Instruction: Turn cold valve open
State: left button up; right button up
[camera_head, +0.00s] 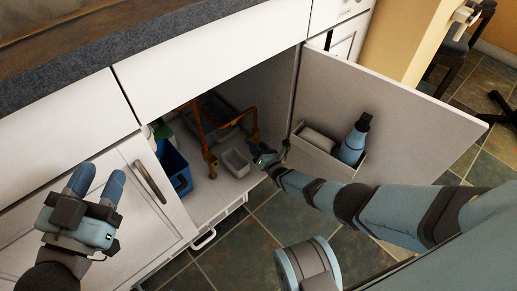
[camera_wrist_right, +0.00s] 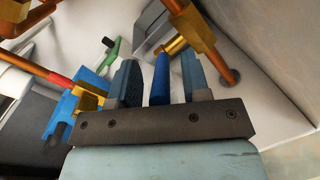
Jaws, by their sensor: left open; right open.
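In the right wrist view, a flat blue bar (camera_wrist_right: 160,80), apparently the cold valve's lever, stands between the two fingers of my right gripper (camera_wrist_right: 158,66). A brass fitting (camera_wrist_right: 176,46) is just beyond its tip. The fingers are open, with a gap visible on each side of the bar. In the head view, my right gripper (camera_head: 264,157) reaches into the open cabinet beside the copper pipes (camera_head: 211,152); the valve is too small to make out there. My left gripper (camera_head: 97,183) is open and empty in front of the closed left cabinet door.
The open cabinet door (camera_head: 400,110) on the right carries a caddy with a blue bottle (camera_head: 354,140). Inside the cabinet are a blue bin (camera_head: 174,168) and a small grey tub (camera_head: 236,163). Another blue and brass part (camera_wrist_right: 75,105) lies left of the fingers.

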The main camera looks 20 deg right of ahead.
grip_shut()
jog(key=shift+r, duration=0.1)
